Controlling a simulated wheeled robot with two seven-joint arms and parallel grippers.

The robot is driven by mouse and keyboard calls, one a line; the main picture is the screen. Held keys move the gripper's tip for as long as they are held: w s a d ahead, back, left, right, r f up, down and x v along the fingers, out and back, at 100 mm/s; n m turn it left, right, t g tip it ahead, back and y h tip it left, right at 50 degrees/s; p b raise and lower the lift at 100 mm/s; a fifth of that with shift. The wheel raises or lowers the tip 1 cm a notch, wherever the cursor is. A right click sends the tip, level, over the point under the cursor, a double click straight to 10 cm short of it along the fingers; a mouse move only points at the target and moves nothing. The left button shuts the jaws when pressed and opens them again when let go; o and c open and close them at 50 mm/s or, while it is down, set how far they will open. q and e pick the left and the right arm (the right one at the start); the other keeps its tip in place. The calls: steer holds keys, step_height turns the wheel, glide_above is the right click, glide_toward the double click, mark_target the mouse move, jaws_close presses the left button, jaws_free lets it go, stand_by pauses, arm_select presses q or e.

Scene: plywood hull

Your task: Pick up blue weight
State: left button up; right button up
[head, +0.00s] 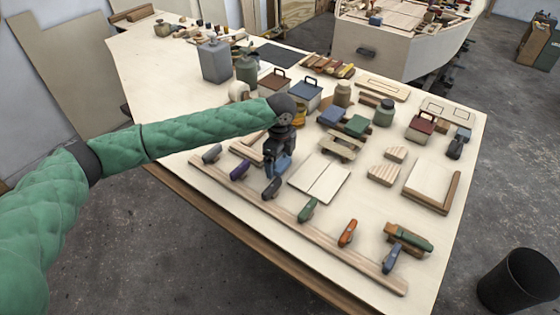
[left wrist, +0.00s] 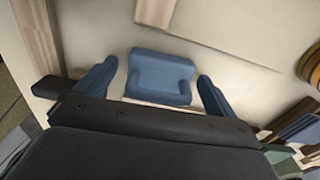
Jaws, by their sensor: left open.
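The blue weight (head: 284,166) is a small block on the plywood table, just under my left gripper (head: 275,168) and partly hidden by it. In the left wrist view the blue weight (left wrist: 160,76) lies on the pale surface with a raised back edge and rounded ends. My left gripper (left wrist: 156,92) is open there, its two blue-tipped fingers apart on either side of the weight. Gaps show between each finger and the weight, so I see no contact. My right gripper is not in view.
A long wooden rail (head: 325,240) with several coloured clamp-like tools runs along the near edge. A pale flat panel (head: 320,178) lies right of my gripper. Boxes and jars, including a blue case (head: 305,95), stand behind. A black bin (head: 518,280) stands on the floor.

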arm_select(q)
steer(key=shift+f, duration=0.2)
steer(key=shift+r, duration=0.1)
steer(key=c, duration=1.5)
